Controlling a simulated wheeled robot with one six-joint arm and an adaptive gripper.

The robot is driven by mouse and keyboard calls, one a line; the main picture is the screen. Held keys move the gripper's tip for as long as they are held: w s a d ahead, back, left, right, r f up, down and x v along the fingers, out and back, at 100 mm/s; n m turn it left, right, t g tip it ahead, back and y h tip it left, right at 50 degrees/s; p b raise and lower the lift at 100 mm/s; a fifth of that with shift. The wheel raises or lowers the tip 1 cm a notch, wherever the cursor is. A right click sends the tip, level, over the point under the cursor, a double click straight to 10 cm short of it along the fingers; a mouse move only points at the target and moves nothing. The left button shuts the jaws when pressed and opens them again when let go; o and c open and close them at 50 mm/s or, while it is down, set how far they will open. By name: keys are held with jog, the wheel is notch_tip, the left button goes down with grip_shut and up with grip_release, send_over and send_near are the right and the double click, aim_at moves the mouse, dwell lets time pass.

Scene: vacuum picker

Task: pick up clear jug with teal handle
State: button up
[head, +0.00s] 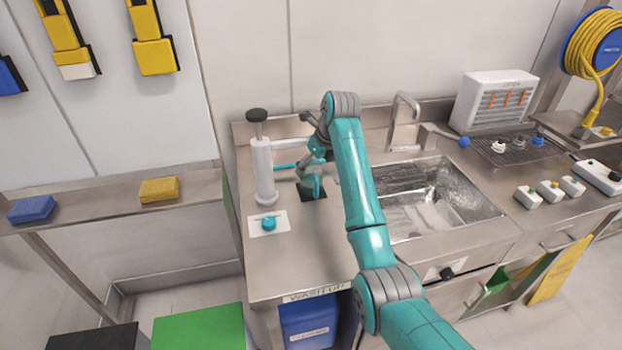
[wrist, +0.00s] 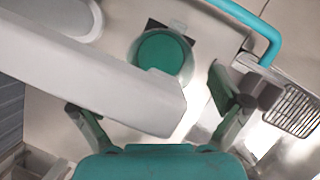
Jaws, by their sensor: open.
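The clear jug is hard to make out; in the head view a teal upright piece (head: 317,186), likely its handle, shows at a dark square pad (head: 308,194) on the steel counter. My gripper (head: 310,170) is close above and behind it, partly hidden by my wrist. In the wrist view a round teal-green shape (wrist: 162,53) with a pale rim, possibly the jug from above, sits over the dark pad. My gripper (wrist: 158,108) is open, fingers spread, nothing visibly held. A pale grey bar (wrist: 90,75) crosses the wrist view and hides part of the area between the fingers.
A white pump-like cylinder (head: 263,172) with a black knob stands left of my gripper. A white card with a teal knob (head: 269,223) lies in front of it. The sink (head: 440,205) and tap (head: 402,115) are to the right.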

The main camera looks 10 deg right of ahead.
jog(key=shift+x, duration=1.6)
jog(key=c, duration=1.5)
jog(key=shift+s+r, duration=0.1)
